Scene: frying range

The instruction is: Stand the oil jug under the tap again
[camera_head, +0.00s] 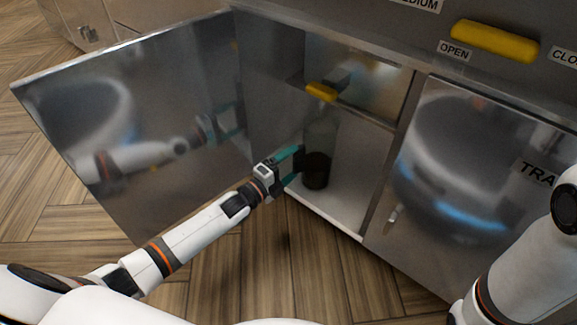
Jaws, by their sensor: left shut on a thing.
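The oil jug (318,150) is a clear, upright container with dark oil in its lower part. It is inside the open cabinet, at or just above the pale cabinet floor (340,212); I cannot tell whether it touches. A tap with a yellow handle (321,91) shows right above the jug's top. My left gripper (298,162), with teal fingers, reaches in from the left and is shut on the jug's side. My right arm shows at the lower right, but its gripper is out of view.
The cabinet's steel door (150,110) stands wide open to the left, behind my left arm. A closed steel door (465,190) with a handle is on the right. A yellow handle (495,40) by an OPEN label is on the panel above. Wooden floor lies in front.

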